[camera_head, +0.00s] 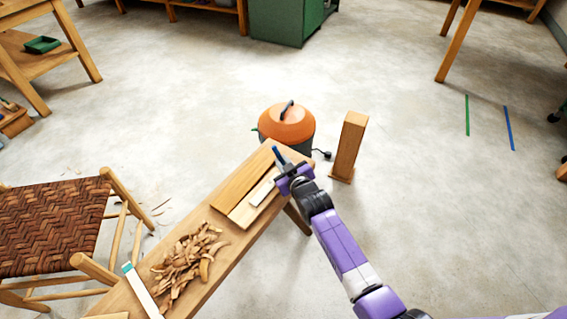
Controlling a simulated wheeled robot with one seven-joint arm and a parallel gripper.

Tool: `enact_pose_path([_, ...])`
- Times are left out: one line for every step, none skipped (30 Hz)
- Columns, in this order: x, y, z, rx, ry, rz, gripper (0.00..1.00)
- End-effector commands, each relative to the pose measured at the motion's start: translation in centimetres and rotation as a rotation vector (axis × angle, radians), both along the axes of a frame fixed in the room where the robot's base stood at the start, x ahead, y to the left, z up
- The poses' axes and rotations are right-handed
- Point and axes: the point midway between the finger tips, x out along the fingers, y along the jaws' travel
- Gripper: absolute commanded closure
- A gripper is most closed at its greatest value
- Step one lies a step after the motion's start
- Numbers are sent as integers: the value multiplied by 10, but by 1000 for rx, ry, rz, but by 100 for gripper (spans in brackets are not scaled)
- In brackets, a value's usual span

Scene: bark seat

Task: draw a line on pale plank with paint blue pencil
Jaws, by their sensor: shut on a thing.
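The blue pencil (277,154) is in my gripper (287,175), with its blue end pointing up and slightly left. My gripper is shut on it above the far end of the wooden bench (208,267). The pencil's lower end is hidden by the gripper, so I cannot tell whether it touches anything. A pale plank (243,212) lies on the bench left of and below the gripper, beside a yellower plank (241,185). A small white strip (264,190) shows on the pale plank close to the gripper. I see no blue line on the plank.
Wood shavings (186,262) and a white strip with a teal end (142,290) lie on the near bench. An orange-lidded bin (287,126) and an upright wooden block (349,146) stand beyond it. A woven chair (50,228) is at left.

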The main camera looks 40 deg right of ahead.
Motion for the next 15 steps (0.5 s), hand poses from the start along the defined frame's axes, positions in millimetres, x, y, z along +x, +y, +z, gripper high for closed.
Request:
enact_pose_path([2,0,-1,-1,-1,1,100])
enact_pose_path([3,1,-1,-2,0,1,100])
enact_pose_path([4,1,-1,-2,0,2,100])
enact_pose_path([5,1,-1,-1,0,2,100])
enact_pose_path([5,1,-1,0,0,1,100])
enact_pose_path([6,1,-1,0,0,1,100])
enact_pose_path([7,1,-2,0,0,1,100])
enact_pose_path([8,2,-2,1,1,1,100])
enact_pose_path([9,2,-2,0,1,1,100])
enact_pose_path([9,2,-2,0,1,1,100])
enact_pose_path([10,2,-2,0,1,1,100])
enact_pose_path([11,2,-2,0,1,1,100])
enact_pose_path([12,2,-2,1,1,1,100])
enact_pose_path([13,2,-2,2,1,0,100])
enact_pose_path([14,3,-2,2,1,0,100])
